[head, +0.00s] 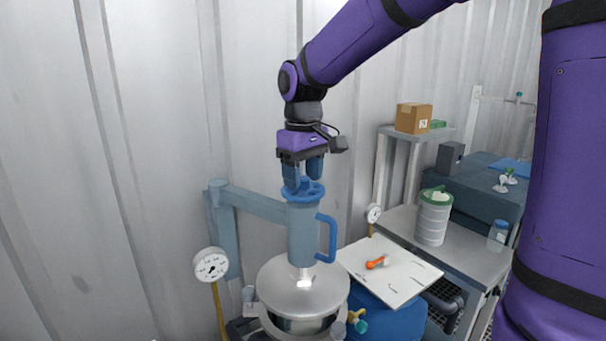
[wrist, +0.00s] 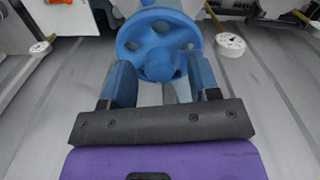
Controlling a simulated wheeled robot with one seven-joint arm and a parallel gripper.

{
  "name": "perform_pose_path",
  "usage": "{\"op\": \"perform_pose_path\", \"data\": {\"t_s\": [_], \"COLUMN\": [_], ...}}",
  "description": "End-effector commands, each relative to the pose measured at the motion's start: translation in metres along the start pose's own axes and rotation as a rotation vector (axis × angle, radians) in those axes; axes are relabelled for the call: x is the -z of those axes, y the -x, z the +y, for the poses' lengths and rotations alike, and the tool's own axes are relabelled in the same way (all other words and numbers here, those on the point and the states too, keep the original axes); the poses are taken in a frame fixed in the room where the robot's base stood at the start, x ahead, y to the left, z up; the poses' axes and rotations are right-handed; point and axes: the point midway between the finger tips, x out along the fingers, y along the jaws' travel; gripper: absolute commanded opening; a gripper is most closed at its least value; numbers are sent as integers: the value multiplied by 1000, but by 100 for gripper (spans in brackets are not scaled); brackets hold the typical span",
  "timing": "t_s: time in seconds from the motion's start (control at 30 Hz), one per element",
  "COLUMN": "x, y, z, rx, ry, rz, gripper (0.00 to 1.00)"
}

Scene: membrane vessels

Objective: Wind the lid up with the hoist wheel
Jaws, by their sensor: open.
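The blue hoist wheel (head: 304,192) sits on top of a blue-grey hoist housing with a side handle (head: 303,236). The metal lid (head: 303,283) is below the housing, over the vessel (head: 304,325); whether a gap lies between them is hard to tell. My gripper (head: 303,181) points down just above the wheel, with its fingers apart. In the wrist view the open fingers (wrist: 163,85) reach to the near side of the wheel (wrist: 150,42), and nothing is held. Contact between fingers and wheel cannot be made out.
Pressure gauges stand at left (head: 211,266) and right (head: 374,213). A white board (head: 395,279) with an orange-handled tool (head: 377,262) lies right of the vessel. A bench (head: 458,250) with a white canister (head: 433,217) is further right. The corrugated wall (head: 150,130) is close behind.

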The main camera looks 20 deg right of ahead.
Motion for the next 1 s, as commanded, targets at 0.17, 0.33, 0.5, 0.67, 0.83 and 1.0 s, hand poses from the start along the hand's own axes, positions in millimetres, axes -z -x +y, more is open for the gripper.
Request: {"op": "perform_pose_path", "data": {"t_s": [0.17,0.33,0.5,0.67,0.83,1.0], "x": [0,1,1,0,0,0], "y": [14,44,75,96,107,108], "z": [0,0,0,0,0,0], "rx": [-1,-1,-1,-1,0,0], "ry": [0,0,0,0,0,0], "rz": [3,5,4,2,1,0], "gripper": [56,56,56,56,56,56]}}
